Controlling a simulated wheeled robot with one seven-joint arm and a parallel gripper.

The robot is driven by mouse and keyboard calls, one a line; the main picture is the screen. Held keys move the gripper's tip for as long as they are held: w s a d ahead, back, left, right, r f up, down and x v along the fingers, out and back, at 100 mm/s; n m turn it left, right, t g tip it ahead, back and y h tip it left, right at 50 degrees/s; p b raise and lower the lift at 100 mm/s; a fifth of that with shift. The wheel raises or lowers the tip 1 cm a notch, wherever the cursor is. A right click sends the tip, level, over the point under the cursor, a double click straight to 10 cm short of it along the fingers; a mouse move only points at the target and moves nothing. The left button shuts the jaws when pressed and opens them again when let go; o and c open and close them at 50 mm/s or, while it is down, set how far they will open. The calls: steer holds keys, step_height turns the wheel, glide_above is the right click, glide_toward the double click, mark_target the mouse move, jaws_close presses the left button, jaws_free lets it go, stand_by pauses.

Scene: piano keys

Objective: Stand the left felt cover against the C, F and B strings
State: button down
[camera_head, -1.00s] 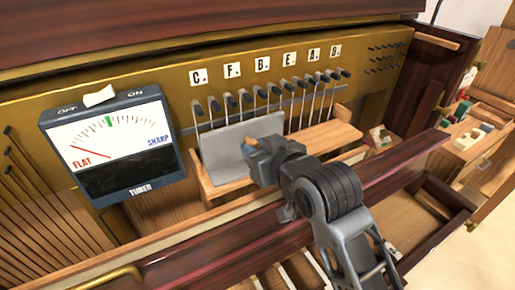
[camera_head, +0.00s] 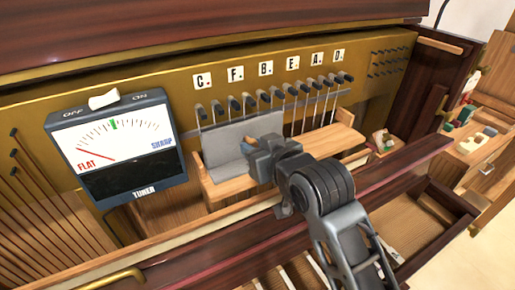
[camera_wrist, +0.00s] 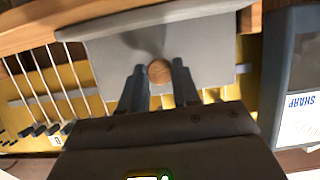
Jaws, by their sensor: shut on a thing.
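The left felt cover (camera_head: 228,146) is a grey panel standing in front of the strings under the C, F and B tiles, its lower edge by the wooden ledge. Its face fills the top middle of the wrist view (camera_wrist: 110,50). I cannot tell whether it touches the strings. My gripper (camera_head: 250,160) is at the cover's front. In the wrist view its two fingers (camera_wrist: 160,80) are shut around the round wooden knob (camera_wrist: 159,71) on the cover. The upper ends of the C, F and B strings (camera_head: 217,108) show above the cover; their lower parts are hidden.
The E, A and D strings (camera_head: 311,108) stand uncovered to the right, above bare wooden ledge (camera_head: 330,138). A tuner box (camera_head: 115,150) stands close on the left. A dark red rail (camera_head: 400,173) crosses in front. An open drawer (camera_head: 425,215) lies at the right.

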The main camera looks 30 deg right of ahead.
steer(key=shift+w, duration=0.75)
steer(key=c, duration=0.7)
jaws_free()
steer(key=shift+c, duration=0.2)
steer(key=p+v, duration=0.3)
steer(key=v, duration=0.5)
steer(key=shift+s+f, duration=0.3)
